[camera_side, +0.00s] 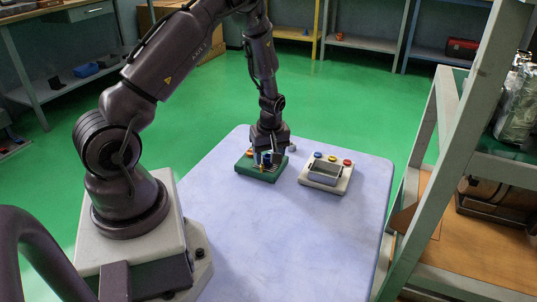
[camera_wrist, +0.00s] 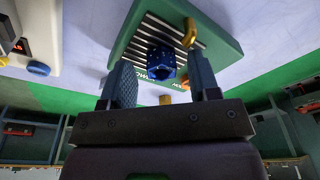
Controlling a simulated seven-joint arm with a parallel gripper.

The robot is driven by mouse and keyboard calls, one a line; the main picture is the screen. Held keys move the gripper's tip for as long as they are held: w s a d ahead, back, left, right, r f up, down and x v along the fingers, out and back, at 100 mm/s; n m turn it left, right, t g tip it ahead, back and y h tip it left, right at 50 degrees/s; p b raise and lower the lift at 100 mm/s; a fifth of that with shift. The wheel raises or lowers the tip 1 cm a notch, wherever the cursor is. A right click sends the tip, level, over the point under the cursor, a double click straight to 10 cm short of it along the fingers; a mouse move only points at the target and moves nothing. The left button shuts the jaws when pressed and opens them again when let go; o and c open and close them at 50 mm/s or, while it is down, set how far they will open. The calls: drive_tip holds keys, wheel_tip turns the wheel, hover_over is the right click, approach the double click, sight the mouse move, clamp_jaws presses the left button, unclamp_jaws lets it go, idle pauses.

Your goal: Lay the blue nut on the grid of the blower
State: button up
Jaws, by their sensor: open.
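The green blower (camera_side: 258,174) lies on the cart top, and its slatted grid (camera_wrist: 150,38) shows in the wrist view. The dark blue nut (camera_wrist: 161,63) shows over the grid's slats, near the grid's lower edge, and seems to rest there. My gripper (camera_wrist: 163,80) is open, with one finger on each side of the nut and a visible gap to both. In the side view my gripper (camera_side: 265,158) points down at the blower from above and hides part of it; the nut is hard to make out there.
A yellow hooked part (camera_wrist: 190,33) stands on the blower close to my right-hand finger. A pale box (camera_side: 325,182) with coloured buttons and a hollow sits to the right of the blower. The near part of the cart top (camera_side: 285,235) is clear.

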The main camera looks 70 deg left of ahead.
sight(271, 167)
drive_tip(key=s+d+r+m+t, duration=0.15)
drive_tip(key=d+r, duration=0.25)
drive_tip(key=r, duration=0.4)
drive_tip(key=d+r+m+h, duration=0.1)
drive_tip(key=d+r+m, duration=0.25)
drive_tip(key=r, duration=0.45)
drive_tip(key=s+d+r+m+t, duration=0.1)
drive_tip(key=d+r+m, duration=0.1)
drive_tip(key=d+r, duration=0.45)
drive_tip(key=s+d+r+m+t, duration=0.3)
drive_tip(key=s+d+r+m, duration=0.4)
drive_tip(key=s+m, duration=0.3)
drive_tip(key=shift+s+d+r+m+h, duration=0.3)
drive_tip(key=shift+d+r+m+h, duration=0.1)
drive_tip(key=shift+r, duration=0.45)
